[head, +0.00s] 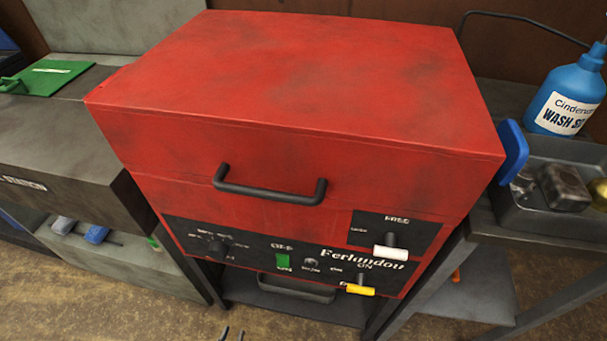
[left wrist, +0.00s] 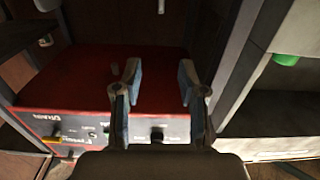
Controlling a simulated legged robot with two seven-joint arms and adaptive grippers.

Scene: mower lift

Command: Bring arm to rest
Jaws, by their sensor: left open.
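My left gripper (head: 232,333) barely shows at the bottom edge of the head view, as two dark fingertips in front of the red machine (head: 300,80). In the left wrist view my left gripper (left wrist: 160,75) is open and empty, its two fingers apart with bluish pads. The red machine (left wrist: 75,80) lies beyond the fingers there; I cannot tell the exact gap. Its lid is down, with a black handle (head: 268,192) on the front. Most of my left arm is out of sight, and my right gripper is not in view.
The black panel has a white-handled lever (head: 390,249), a yellow-handled lever (head: 359,289) and a green switch (head: 283,261). A grey tray (head: 550,221) and a blue wash bottle (head: 567,98) stand on the right-hand table. A grey station (head: 60,150) stands left. Floor shows in front.

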